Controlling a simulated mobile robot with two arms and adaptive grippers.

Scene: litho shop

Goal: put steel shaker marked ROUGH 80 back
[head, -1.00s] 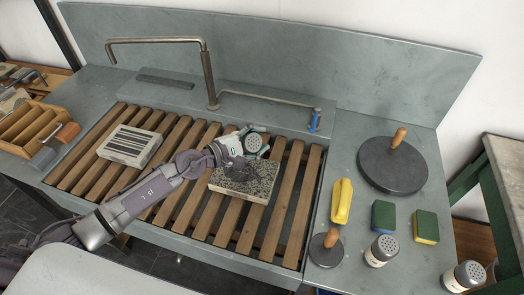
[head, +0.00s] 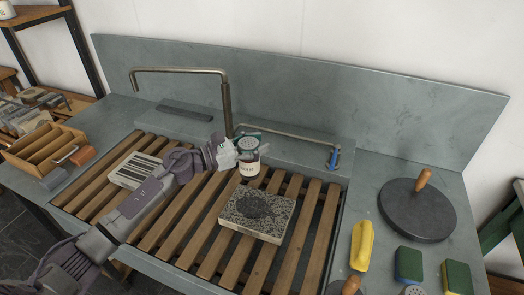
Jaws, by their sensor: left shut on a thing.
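My left gripper (head: 236,152) is shut on a steel shaker (head: 249,168) with a perforated top and a pale label. The label's print is too small to read surely. The shaker is about upright, held above the slats behind the speckled stone, and the fingers hide part of its left side. The speckled stone (head: 275,226) lies on the slatted rack with a dark patch of grit on top. My right gripper is not in view.
A striped stone (head: 128,178) lies left on the slatted rack (head: 313,235). A bent tap (head: 226,108) stands behind. On the right counter are a dark disc (head: 410,212), a yellow tool (head: 362,245), sponges (head: 408,264) and another shaker's top (head: 412,290), cut off.

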